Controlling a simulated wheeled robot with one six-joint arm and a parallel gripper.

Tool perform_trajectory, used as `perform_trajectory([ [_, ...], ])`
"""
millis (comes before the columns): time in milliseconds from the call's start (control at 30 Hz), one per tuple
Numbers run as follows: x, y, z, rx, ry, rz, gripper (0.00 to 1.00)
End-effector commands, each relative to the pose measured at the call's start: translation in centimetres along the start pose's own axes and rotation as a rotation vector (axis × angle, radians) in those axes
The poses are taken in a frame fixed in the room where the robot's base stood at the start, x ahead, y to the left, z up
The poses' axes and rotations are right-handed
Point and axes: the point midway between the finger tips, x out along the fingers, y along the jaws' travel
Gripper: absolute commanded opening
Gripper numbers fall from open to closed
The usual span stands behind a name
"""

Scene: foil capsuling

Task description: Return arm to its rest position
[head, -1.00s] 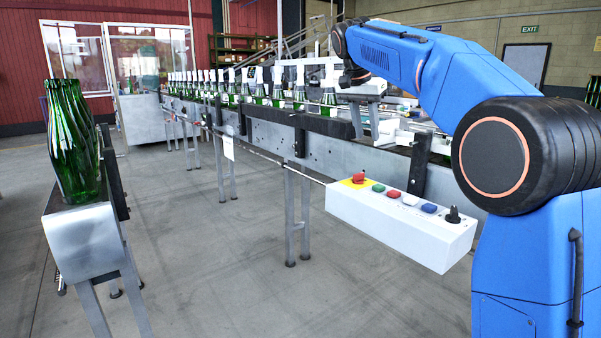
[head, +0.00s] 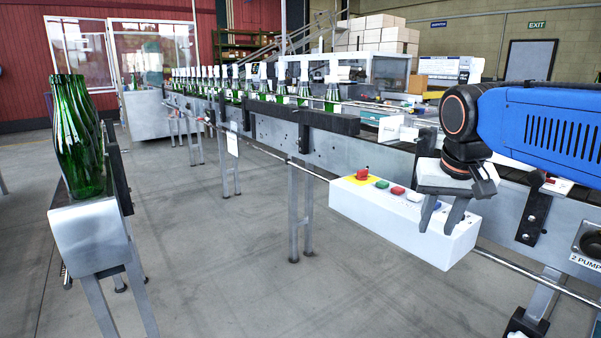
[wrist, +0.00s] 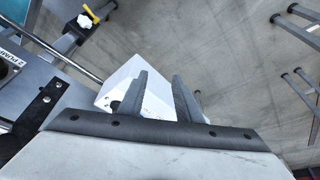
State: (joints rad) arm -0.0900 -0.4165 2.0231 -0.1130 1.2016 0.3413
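My gripper (head: 437,228) hangs below the black wrist joint at the right of the head view, fingers pointing down. It is in front of the right part of the white control box in that view. In the wrist view my gripper (wrist: 160,80) shows two grey fingers standing apart with nothing between them, so it is open and empty. The white control box (wrist: 123,80) shows behind the fingers there. My blue arm (head: 545,125) reaches in from the right edge. Whether the fingers touch the box cannot be told.
The control box (head: 385,215) carries a red stop knob and coloured buttons. A conveyor (head: 335,147) runs into the distance with a row of green bottles (head: 332,97). More green bottles (head: 78,150) stand on a left conveyor end (head: 90,235). The floor (head: 220,270) between is clear.

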Motion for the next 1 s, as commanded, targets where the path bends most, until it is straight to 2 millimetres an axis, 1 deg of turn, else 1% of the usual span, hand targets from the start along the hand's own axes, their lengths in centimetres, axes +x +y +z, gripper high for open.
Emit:
perform_trajectory([
  [33, 0.7, 0.7, 2.1, -0.017, 0.005, -0.009, 0.31],
  [167, 2.7, 1.9, 6.8, -0.07, 0.016, -0.031, 0.31],
  [300, 5.3, 3.0, 11.9, -0.124, 0.031, -0.052, 0.31],
  [400, 7.3, 3.6, 15.2, -0.158, 0.042, -0.063, 0.31],
  [500, 8.9, 4.0, 17.8, -0.185, 0.052, -0.073, 0.31],
  [600, 10.0, 4.3, 19.5, -0.204, 0.057, -0.079, 0.31],
  [700, 10.6, 4.4, 20.3, -0.213, 0.062, -0.082, 0.31],
  [1000, 10.7, 4.5, 20.5, -0.215, 0.063, -0.082, 0.31],
])
